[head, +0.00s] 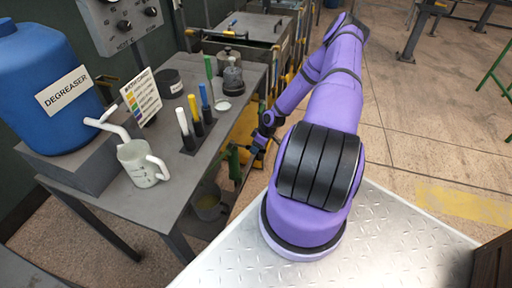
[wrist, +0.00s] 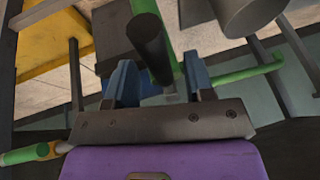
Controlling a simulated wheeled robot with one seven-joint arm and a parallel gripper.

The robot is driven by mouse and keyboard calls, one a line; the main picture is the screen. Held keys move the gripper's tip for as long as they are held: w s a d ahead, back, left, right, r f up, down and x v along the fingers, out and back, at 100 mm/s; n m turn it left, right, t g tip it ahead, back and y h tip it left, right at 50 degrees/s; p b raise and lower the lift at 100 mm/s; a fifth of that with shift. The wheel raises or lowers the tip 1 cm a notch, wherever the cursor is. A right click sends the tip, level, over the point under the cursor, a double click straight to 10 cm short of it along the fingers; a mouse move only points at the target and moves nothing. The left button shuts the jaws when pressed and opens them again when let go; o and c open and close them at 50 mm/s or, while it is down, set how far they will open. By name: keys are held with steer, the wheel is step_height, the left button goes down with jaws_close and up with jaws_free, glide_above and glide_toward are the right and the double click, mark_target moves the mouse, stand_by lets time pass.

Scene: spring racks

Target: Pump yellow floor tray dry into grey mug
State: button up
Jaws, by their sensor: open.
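My gripper (head: 262,141) is beside the bench's right side, below its top. In the wrist view its blue jaws (wrist: 161,84) are apart, with a dark cylinder (wrist: 150,45) at or just beyond the gap; I cannot tell whether it touches them. A green pump-like body (head: 234,162) stands beside the bench leg, close to my gripper, and a green pipe (wrist: 250,76) shows in the wrist view. A yellow surface (head: 246,128), perhaps the floor tray, is partly hidden behind the arm. A pale grey mug (head: 143,166) with a handle stands on the bench.
A blue degreaser drum (head: 52,90) with a white spout sits on a grey block near the mug. White, yellow and blue handles stand in a dark rack (head: 192,138). A grey bucket (head: 208,203) is under the bench. Open floor (head: 425,125) lies to the right.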

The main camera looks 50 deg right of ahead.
jaws_close()
steer(key=shift+w+a+r+g+h, duration=0.1)
steer(key=shift+w+r+g+h, duration=0.15)
steer(key=shift+r+g, duration=0.4)
steer(key=shift+w+a+r+g+h, duration=0.1)
steer(key=shift+r+g+h, duration=0.2)
steer(key=shift+r+g, duration=0.35)
steer(key=shift+w+r+g+h, duration=0.2)
steer(key=shift+r+g+h, duration=0.05)
steer(key=shift+r+g, duration=0.4)
steer(key=shift+r, duration=0.1)
jaws_free()
step_height(320, 180, up, 11)
steer(key=d, duration=0.2)
steer(key=shift+w+f, duration=0.2)
steer(key=shift+w, duration=0.05)
